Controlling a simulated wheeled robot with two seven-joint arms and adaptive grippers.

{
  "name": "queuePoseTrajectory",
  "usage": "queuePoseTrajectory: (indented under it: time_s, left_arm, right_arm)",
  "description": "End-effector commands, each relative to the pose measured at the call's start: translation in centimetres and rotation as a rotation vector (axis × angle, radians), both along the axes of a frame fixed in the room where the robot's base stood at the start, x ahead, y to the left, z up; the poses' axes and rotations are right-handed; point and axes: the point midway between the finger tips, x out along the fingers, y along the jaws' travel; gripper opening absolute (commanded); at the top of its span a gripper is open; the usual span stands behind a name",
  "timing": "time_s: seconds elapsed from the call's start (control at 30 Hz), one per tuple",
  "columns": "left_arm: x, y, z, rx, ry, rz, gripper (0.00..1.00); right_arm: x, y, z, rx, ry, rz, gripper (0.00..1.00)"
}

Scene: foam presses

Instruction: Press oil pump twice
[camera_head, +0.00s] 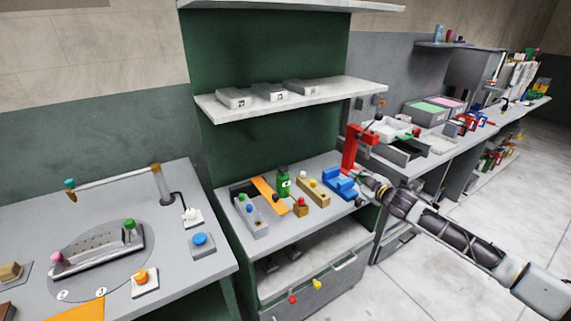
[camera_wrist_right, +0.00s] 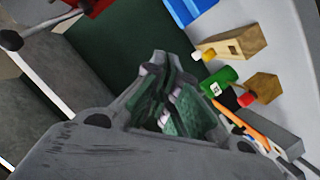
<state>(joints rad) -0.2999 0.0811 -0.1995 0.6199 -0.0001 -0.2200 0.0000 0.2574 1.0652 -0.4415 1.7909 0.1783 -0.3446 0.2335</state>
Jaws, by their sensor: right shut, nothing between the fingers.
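A small green bottle-shaped thing with a pale label (camera_head: 283,182), which I take to be the oil pump, stands at the back of the green-framed bench. It also shows in the right wrist view (camera_wrist_right: 215,82), right of the fingers. My right gripper (camera_head: 361,174) is at the bench's right end, beside a blue block-like fixture (camera_head: 341,184) and below a red press (camera_head: 356,145). It is well right of the green bottle and apart from it. Its fingers (camera_wrist_right: 164,75) are shut and empty. My left gripper is not in view.
Near the bottle are an orange strip (camera_head: 267,193), a grey block with coloured knobs (camera_head: 250,216), a wooden block with knobs (camera_head: 313,192) and a small wooden block with a red knob (camera_head: 300,206). A white shelf (camera_head: 290,98) hangs above.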

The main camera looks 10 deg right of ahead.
Motion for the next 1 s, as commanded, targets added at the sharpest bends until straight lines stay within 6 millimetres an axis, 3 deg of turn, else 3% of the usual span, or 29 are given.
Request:
queuePoseTrajectory:
  time_s: [0.2, 0.53, 0.7, 1.0]
  left_arm:
    - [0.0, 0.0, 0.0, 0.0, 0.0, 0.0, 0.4]
    - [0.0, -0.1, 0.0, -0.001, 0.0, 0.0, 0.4]
    - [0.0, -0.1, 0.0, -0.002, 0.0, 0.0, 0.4]
    - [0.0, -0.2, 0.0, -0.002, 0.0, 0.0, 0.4]
  right_arm:
    - [-2.0, 5.8, 2.5, 0.099, 0.001, 0.071, 0.0]
    - [-6.0, 13.9, 5.8, 0.327, 0.048, 0.144, 0.0]
    - [-6.9, 15.1, 6.2, 0.438, 0.09, 0.128, 0.0]
    - [-7.0, 15.1, 6.0, 0.544, 0.131, 0.084, 0.0]
